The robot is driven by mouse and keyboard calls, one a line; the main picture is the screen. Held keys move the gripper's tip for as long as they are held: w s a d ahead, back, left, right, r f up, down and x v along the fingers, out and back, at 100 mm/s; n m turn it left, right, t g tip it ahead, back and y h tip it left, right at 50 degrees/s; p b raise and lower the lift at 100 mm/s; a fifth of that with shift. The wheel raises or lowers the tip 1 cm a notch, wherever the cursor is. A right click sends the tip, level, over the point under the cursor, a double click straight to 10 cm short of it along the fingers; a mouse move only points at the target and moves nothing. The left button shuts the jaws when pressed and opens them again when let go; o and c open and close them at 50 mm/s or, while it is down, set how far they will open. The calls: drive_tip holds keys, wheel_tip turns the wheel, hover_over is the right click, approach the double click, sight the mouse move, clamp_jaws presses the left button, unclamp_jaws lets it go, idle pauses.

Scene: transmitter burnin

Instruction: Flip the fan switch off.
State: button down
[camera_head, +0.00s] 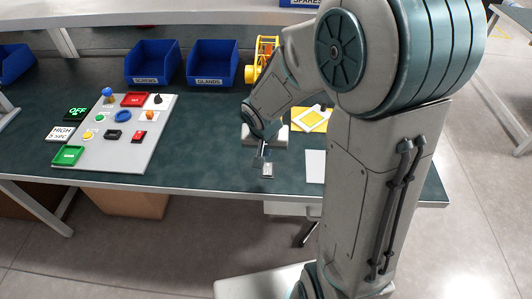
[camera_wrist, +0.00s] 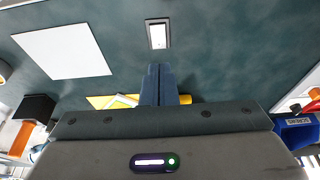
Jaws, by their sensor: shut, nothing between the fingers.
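A small switch (camera_head: 267,172) with a white rocker in a dark frame lies near the front edge of the green table. It also shows in the wrist view (camera_wrist: 158,34), just beyond my fingertips. I see no readable label on it, and I cannot tell which way the rocker is set. My gripper (camera_head: 260,160) is shut and empty, close to the switch on its far side. In the wrist view my closed fingers (camera_wrist: 159,70) point toward the switch, with a visible gap between them. My arm hides part of the table behind it.
A grey panel (camera_head: 132,160) with coloured buttons stands at left, beside OFF (camera_head: 77,113) and HIGH (camera_head: 60,133) signs. Blue bins (camera_head: 212,65) line the back. A white plate (camera_head: 315,166) lies right of the switch. A yellow piece (camera_head: 311,119) lies behind. The table between panel and switch is clear.

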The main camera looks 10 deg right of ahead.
drive_tip(key=shift+v, duration=0.9)
drive_tip(key=shift+f, duration=0.1)
drive_tip(key=b, duration=0.4)
drive_tip(key=w+b, duration=0.1)
drive_tip(key=b, duration=0.4)
drive_tip(key=shift+w+d+f+t, duration=0.2)
drive_tip(key=shift+w+f+t, duration=0.1)
drive_tip(key=shift+f, duration=0.1)
drive_tip(key=shift+r+b, duration=0.1)
drive_tip(key=shift+b, duration=0.9)
drive_tip(key=shift+s+r+b, duration=0.15)
drive_tip(key=shift+r+b, duration=0.4)
drive_tip(key=shift+b, duration=0.55)
